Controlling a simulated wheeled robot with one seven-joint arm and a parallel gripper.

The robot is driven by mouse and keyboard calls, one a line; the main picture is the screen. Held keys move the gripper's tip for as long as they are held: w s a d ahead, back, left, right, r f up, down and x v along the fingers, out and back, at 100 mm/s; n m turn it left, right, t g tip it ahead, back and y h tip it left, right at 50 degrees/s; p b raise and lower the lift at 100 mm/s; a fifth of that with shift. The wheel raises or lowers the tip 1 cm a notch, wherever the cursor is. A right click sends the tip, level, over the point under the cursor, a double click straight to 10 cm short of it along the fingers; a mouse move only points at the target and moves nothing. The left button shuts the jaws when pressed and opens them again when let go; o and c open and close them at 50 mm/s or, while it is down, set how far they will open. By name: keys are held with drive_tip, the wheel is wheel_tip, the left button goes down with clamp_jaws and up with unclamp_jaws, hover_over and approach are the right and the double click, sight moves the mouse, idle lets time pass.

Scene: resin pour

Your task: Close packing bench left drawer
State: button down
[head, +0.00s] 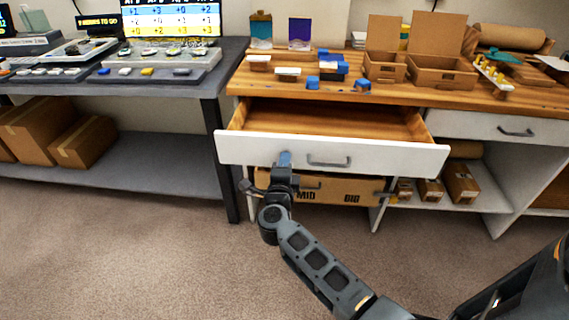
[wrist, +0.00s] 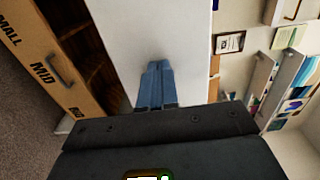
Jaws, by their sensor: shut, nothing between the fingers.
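The packing bench left drawer (head: 390,155) stands pulled out, with a white front, a grey bar handle (head: 329,162) and a bare wooden inside (head: 340,120). My gripper (head: 285,156) is at the drawer front, left of the handle, with its blue fingers shut and empty. In the wrist view the fingertips (wrist: 158,65) lie against or just before the white drawer front (wrist: 120,30). I cannot tell whether they touch it. The drawer handle is not clear in the wrist view.
Below the drawer is a cardboard front (head: 330,192) marked MID and BIG. The wooden bench top (head: 400,96) holds cardboard boxes (head: 440,72) and small blue items. A dark grey bench (head: 150,85) stands left. The carpet (head: 150,250) is clear.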

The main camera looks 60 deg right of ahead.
drive_tip(key=b+x, duration=0.4)
drive_tip(key=x, duration=1.7)
drive_tip(key=shift+w, duration=0.1)
drive_tip(key=shift+w+d+b, duration=0.2)
drive_tip(key=shift+d+b, duration=0.1)
drive_tip(key=shift+d, duration=0.2)
drive_tip(key=shift+d+r, duration=0.15)
drive_tip(key=shift+r, duration=0.1)
drive_tip(key=shift+s, duration=0.1)
